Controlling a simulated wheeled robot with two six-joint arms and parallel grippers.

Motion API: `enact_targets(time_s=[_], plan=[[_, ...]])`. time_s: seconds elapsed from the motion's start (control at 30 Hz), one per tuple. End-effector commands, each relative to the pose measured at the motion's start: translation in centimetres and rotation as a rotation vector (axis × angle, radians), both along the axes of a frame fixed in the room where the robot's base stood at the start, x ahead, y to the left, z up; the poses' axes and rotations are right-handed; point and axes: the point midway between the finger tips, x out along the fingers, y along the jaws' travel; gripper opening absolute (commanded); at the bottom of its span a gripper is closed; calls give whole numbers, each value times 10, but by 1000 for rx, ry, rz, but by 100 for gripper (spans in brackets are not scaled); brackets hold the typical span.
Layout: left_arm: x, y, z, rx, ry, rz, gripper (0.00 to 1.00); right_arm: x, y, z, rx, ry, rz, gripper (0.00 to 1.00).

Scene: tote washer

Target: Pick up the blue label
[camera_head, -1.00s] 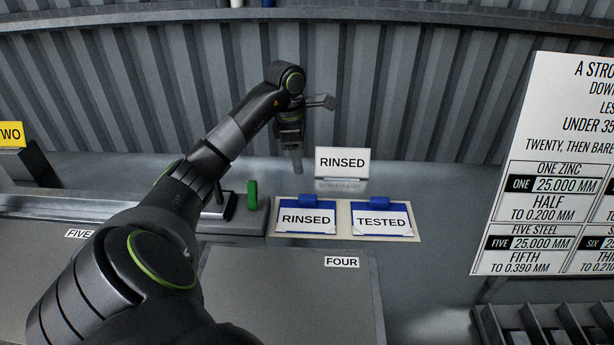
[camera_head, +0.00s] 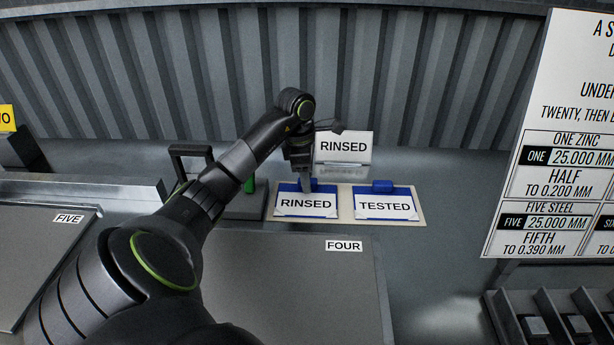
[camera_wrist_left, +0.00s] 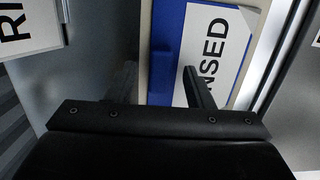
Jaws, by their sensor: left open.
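Two blue labels with white faces lie side by side on a cream board (camera_head: 345,212): one reads RINSED (camera_head: 306,206), the other TESTED (camera_head: 385,207). My left gripper (camera_head: 306,186) points down at the blue tab on the upper edge of the RINSED label, hiding part of it. In the left wrist view the open fingers of my left gripper (camera_wrist_left: 160,78) show with the blue part of the RINSED label (camera_wrist_left: 167,45) between them in the picture. I cannot tell whether they touch it. My right gripper is not in view.
A white RINSED sign (camera_head: 343,147) stands just behind the board, close to my left gripper. A dark frame-shaped handle (camera_head: 190,152) and a green piece (camera_head: 250,184) are to the left. A large printed board (camera_head: 560,150) stands at the right.

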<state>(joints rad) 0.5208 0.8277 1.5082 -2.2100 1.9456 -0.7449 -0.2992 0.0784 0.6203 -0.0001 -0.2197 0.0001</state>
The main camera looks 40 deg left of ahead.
Motion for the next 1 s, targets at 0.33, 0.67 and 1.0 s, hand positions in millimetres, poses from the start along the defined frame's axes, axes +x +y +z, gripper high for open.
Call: enact_targets(time_s=[0.33, 0.67, 1.0], plan=[[0, 0, -7, 1, 0, -1, 43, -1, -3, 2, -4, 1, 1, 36], [0, 0, -7, 1, -1, -1, 0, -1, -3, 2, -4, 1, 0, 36], [1, 0, -3, 2, -2, -1, 0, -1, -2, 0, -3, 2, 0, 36]])
